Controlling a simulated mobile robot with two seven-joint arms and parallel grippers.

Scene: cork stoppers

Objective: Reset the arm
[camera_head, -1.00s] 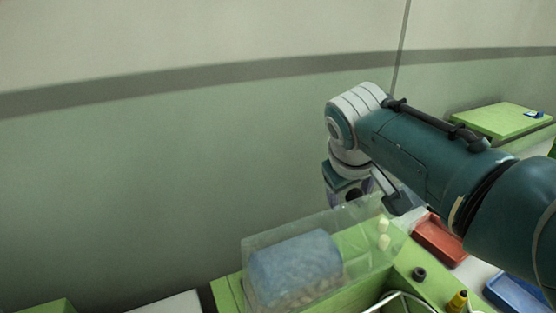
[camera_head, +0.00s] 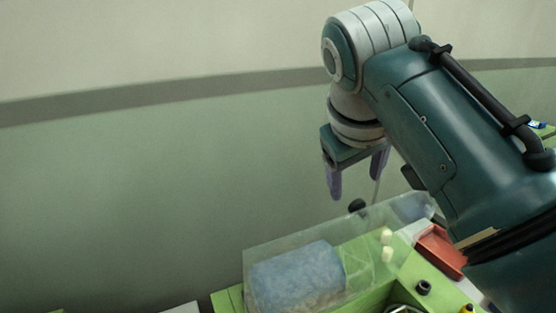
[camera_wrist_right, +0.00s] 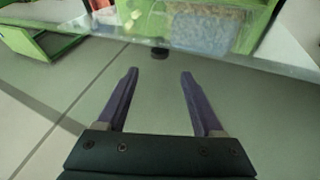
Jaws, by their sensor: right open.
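My right gripper (camera_head: 355,178) hangs fingers down from the raised right arm, above the back edge of a clear box (camera_head: 350,245). Its two purple fingers are apart with nothing between them. In the right wrist view the gripper (camera_wrist_right: 160,85) shows the same open fingers over the floor, with the clear box edge (camera_wrist_right: 230,60) beyond. Two pale stoppers (camera_head: 386,246) show at the clear box's right part. My left gripper is not in view.
A blue block-like mass (camera_head: 297,277) shows through the clear box, beside a green container (camera_head: 418,272). A red tray (camera_head: 442,250) stands to the right. A small black round thing (camera_head: 357,206) is at the box's back edge. The wall side at left is free.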

